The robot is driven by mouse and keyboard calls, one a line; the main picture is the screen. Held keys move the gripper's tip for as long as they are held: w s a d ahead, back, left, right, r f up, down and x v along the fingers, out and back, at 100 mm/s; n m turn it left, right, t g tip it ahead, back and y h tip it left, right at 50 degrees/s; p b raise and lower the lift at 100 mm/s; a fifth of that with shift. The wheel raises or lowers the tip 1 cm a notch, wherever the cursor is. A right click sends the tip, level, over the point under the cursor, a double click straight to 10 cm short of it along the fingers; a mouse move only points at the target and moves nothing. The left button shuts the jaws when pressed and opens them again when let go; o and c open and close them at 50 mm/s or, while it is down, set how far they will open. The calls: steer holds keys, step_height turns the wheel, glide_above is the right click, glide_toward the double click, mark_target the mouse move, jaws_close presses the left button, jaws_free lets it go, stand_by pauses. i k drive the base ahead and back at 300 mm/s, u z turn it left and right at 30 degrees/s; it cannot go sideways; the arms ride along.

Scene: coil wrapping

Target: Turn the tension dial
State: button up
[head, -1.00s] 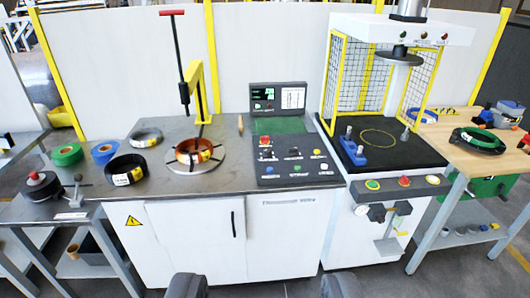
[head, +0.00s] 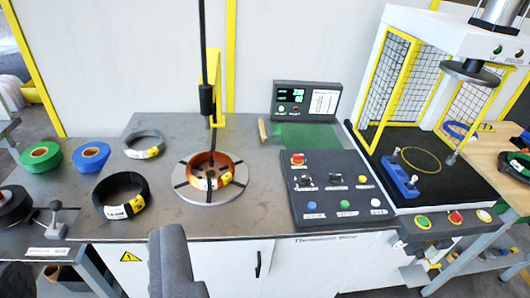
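The tension dial is probably one of the small black knobs on the dark sloped control panel (head: 345,216), in the middle right. Two black knobs with pale labels show there, a left knob (head: 306,182) and a right knob (head: 335,181). Their labels are too small to read, so I cannot tell which is the tension dial. My gripper (head: 95,258) shows as two dark grey fingers at the lower left, wide apart with nothing between them. It is in front of the bench edge, left of the panel and not touching it.
The panel also carries a red button (head: 298,159) and coloured buttons. A copper coil (head: 211,172) sits on a round turntable with a vertical black rod above it. A black coil (head: 122,196) and tape rolls lie left. A caged press (head: 440,165) stands right.

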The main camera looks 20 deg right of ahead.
mark_target(304, 180)
steer(key=z, duration=0.15)
steer(key=i, duration=1.15)
steer(key=z, duration=0.4)
